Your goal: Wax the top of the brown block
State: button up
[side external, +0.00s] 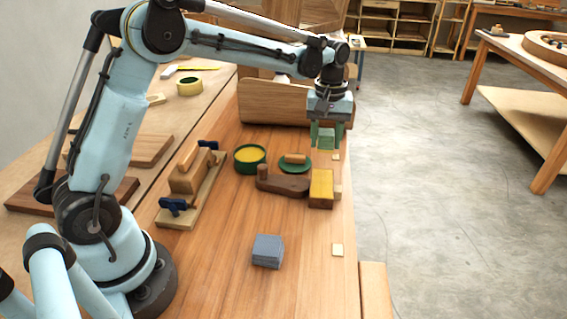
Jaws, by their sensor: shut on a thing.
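A brown block (320,203) with a yellow top face sits near the right edge of the bench. My gripper (325,141) is above and behind it, pointing down, apart from the block. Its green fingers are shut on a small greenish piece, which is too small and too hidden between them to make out. A round green tin (250,168) with yellow wax (250,155) inside stands open to the left. Beside it lies a green round lid (294,168) with a small wooden piece (295,158) on it.
A dark brown curved wooden piece (284,184) lies left of the block. A clamped wooden assembly (192,178) is further left. A curved wooden panel (262,103) stands behind. The front bench is mostly clear.

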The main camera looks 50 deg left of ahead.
jog(key=shift+r, duration=1.15)
